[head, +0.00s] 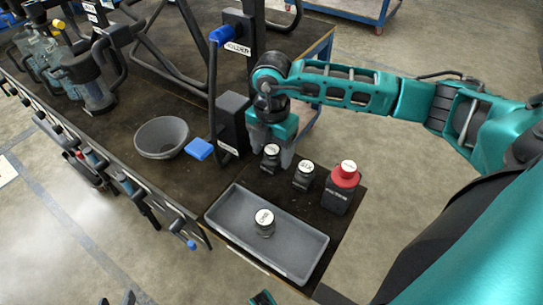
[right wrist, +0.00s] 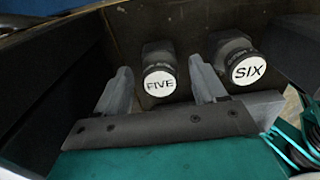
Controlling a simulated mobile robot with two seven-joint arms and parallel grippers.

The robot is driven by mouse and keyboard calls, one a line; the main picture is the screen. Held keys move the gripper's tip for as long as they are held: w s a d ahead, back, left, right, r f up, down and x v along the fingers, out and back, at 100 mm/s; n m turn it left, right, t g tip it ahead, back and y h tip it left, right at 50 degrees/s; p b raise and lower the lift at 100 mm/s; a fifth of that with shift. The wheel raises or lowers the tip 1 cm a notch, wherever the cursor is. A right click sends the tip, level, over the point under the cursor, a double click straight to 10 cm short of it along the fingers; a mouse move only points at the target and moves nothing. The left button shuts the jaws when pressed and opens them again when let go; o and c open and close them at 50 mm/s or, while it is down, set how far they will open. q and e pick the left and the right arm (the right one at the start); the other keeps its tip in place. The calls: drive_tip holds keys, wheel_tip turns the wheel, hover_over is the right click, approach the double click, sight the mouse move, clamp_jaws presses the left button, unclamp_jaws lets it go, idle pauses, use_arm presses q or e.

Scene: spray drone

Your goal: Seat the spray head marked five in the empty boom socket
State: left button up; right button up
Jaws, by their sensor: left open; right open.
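The spray head marked five (right wrist: 158,82) is a dark cylinder with a white round label, upright between the open fingers of my right gripper (right wrist: 164,86), with gaps at both sides. In the head view it stands on the dark board (head: 271,157), under my right gripper (head: 272,142). The spray head marked six (head: 304,175) stands just right of it, and it also shows in the right wrist view (right wrist: 247,68). A teal piece at the bottom edge of the head view is my left gripper (head: 262,298), mostly cut off. I cannot make out the empty boom socket.
A grey tray (head: 222,207) holds another white-labelled spray head (head: 264,222). Dark boom frame bars (head: 160,50) rise behind.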

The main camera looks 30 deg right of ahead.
sight(272, 150)
idle(0.5)
clamp_jaws()
idle(0.7)
drive_tip(key=shift+r, duration=0.15)
drive_tip(key=shift+r+p, duration=2.7)
drive_tip(key=shift+r, duration=0.2)
